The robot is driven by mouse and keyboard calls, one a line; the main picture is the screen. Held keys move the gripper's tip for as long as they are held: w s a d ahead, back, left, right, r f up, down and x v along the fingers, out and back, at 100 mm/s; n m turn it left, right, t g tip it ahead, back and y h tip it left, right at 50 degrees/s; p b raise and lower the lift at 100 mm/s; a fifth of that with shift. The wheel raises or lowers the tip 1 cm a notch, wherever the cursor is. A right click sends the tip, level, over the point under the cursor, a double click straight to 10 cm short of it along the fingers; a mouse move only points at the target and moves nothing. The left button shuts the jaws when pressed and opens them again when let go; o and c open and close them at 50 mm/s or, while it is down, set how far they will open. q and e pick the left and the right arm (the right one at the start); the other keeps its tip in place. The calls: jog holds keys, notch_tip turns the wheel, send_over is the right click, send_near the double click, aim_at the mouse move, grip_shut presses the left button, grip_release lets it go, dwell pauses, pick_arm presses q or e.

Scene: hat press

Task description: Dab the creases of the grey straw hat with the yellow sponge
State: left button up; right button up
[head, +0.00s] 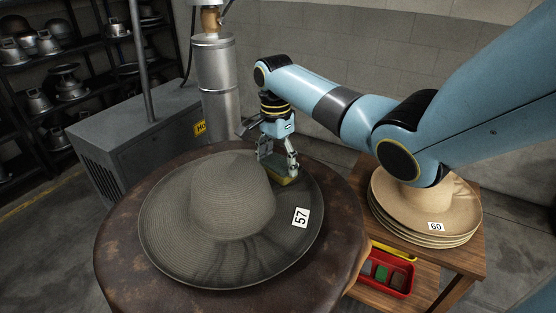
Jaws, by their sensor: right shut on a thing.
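The grey straw hat (225,205) lies brim down on the round brown leather-topped table (125,255), with a white tag marked 57 on the right of its brim. Dark crease-like bands show on the front of the brim. My right gripper (279,165) is shut on the yellow sponge (283,178), over the back right part of the brim. The sponge is at or just above the brim; I cannot tell whether it touches. My left gripper is not in view.
Stacked tan hats (440,212) with a tag marked 60 stand on a wooden side table (468,262) at the right. A red tray (388,275) with coloured blocks is below. A grey machine (140,150) with a metal cylinder (217,90) stands behind.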

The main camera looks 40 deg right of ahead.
jog(key=shift+f+p, duration=0.1)
jog(key=shift+p, duration=0.2)
dwell(1.4)
notch_tip(320, 180, up, 6)
jog(key=p, duration=0.7)
notch_tip(320, 180, up, 2)
jog(key=shift+r, duration=0.2)
notch_tip(320, 180, up, 6)
jog(key=shift+f, duration=0.15)
jog(key=shift+s, duration=0.1)
dwell(1.1)
